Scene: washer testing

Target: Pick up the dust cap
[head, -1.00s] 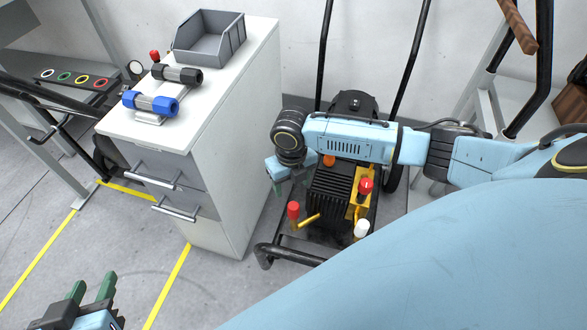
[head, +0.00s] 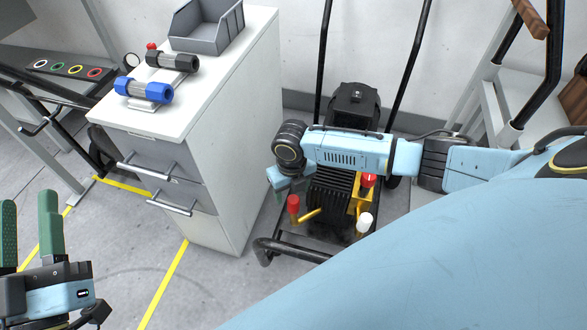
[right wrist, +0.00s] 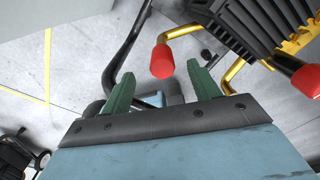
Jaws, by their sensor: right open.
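The picture does not say which part is the dust cap; a red cap (head: 293,203) sits on a yellow pipe at the front of the pressure washer (head: 335,195). In the right wrist view the same-looking red cap (right wrist: 162,60) shows between the fingertips of my right gripper (right wrist: 160,76), which is open and empty. It appears just beyond the tips, with no visible contact. In the head view my right gripper (head: 285,185) hangs above and left of the washer, its fingers mostly hidden. My left gripper (head: 28,200) is open and empty at the lower left, away from the washer.
Another red knob (head: 368,181) and a white cap (head: 365,221) stand on the washer. A white cabinet (head: 225,130) carries a grey bin (head: 205,40), a blue-ended fitting (head: 145,91) and a black-ended fitting (head: 172,62). The washer's black handle frame (head: 290,250) rings its front.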

